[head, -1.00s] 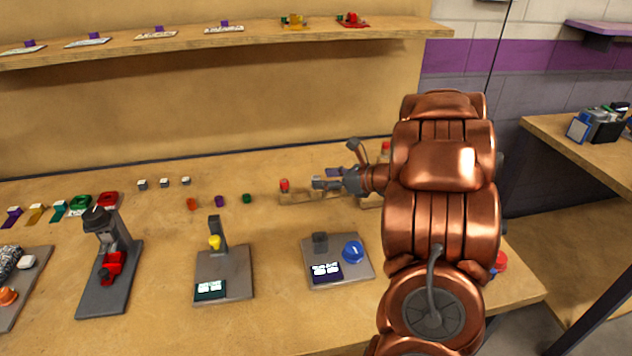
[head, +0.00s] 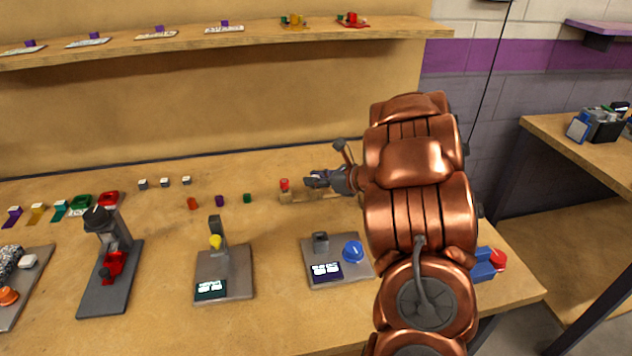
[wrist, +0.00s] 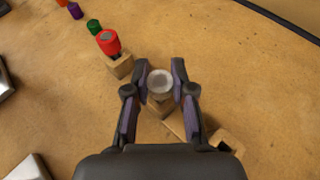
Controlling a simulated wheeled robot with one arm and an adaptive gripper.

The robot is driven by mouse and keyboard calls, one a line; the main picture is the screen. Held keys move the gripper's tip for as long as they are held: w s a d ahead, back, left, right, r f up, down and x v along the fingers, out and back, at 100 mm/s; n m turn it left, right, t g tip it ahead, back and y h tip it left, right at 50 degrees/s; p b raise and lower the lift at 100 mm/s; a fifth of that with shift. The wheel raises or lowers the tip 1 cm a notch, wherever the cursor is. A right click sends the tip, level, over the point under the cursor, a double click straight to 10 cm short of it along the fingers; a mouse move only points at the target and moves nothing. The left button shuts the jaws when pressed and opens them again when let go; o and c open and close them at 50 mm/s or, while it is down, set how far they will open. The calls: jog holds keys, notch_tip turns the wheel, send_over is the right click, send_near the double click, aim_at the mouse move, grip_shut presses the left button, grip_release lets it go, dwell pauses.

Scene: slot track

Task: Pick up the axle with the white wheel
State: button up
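The white wheel (wrist: 160,84) shows from above in the wrist view, at the top of its axle over a small wooden block (wrist: 159,109). The axle below the wheel is hidden. My gripper (wrist: 160,74) has one finger on each side of the wheel. Almost no gap shows between the fingers and the wheel, and I cannot tell whether they press on it. In the head view my gripper (head: 311,179) is low over the table, and the white wheel cannot be made out there.
A red wheel on a block (wrist: 108,42) stands close by, up and left in the wrist view. Another block (wrist: 226,141) with a dark hole is at lower right. Small purple (head: 220,201) and green (head: 247,198) pieces lie to the left. A blue-knob station (head: 353,250) is in front.

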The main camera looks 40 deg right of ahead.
grip_shut()
